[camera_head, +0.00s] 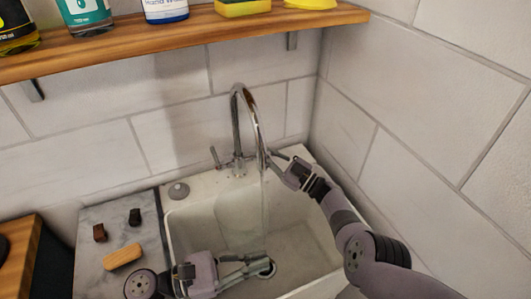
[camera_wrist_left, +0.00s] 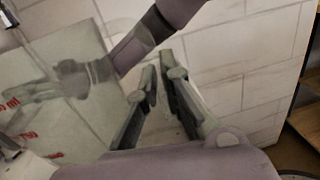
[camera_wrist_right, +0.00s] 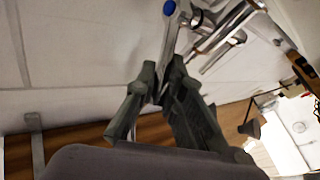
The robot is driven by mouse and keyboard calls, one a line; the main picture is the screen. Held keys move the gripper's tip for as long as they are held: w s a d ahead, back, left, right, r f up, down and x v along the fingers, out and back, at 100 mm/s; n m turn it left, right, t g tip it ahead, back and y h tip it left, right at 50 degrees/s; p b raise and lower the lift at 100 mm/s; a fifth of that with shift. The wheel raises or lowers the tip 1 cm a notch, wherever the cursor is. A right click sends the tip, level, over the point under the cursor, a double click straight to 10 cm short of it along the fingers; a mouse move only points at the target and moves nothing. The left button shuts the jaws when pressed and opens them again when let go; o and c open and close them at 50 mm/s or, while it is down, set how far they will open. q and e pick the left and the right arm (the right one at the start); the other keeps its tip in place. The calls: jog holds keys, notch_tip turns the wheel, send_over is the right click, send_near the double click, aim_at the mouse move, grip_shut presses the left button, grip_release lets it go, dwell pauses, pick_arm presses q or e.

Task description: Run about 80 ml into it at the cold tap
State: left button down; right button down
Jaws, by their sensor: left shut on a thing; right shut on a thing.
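A see-through jug (camera_head: 236,212) stands in the sink bowl, faint against the white wall; red markings show on its side in the left wrist view (camera_wrist_left: 42,105). My left gripper (camera_head: 256,263) is low in the sink and shut on the jug; the exact contact is hard to see. The chrome tap (camera_head: 236,125) arches above, and a thin water stream (camera_head: 264,195) falls from its spout. My right gripper (camera_head: 284,165) is shut on the tap's right lever (camera_wrist_right: 172,45), which has a blue end. The water level in the jug cannot be read.
A grey board (camera_head: 92,240) with a wooden block (camera_head: 123,257) lies left. A wooden shelf (camera_head: 180,50) with bottles and a sponge (camera_head: 243,8) hangs above.

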jog(key=shift+f, duration=0.1)
jog(key=c, duration=1.7)
grip_release()
jog(key=shift+r, duration=0.2)
jog(key=shift+r, duration=4.85)
jog(key=shift+c, duration=0.4)
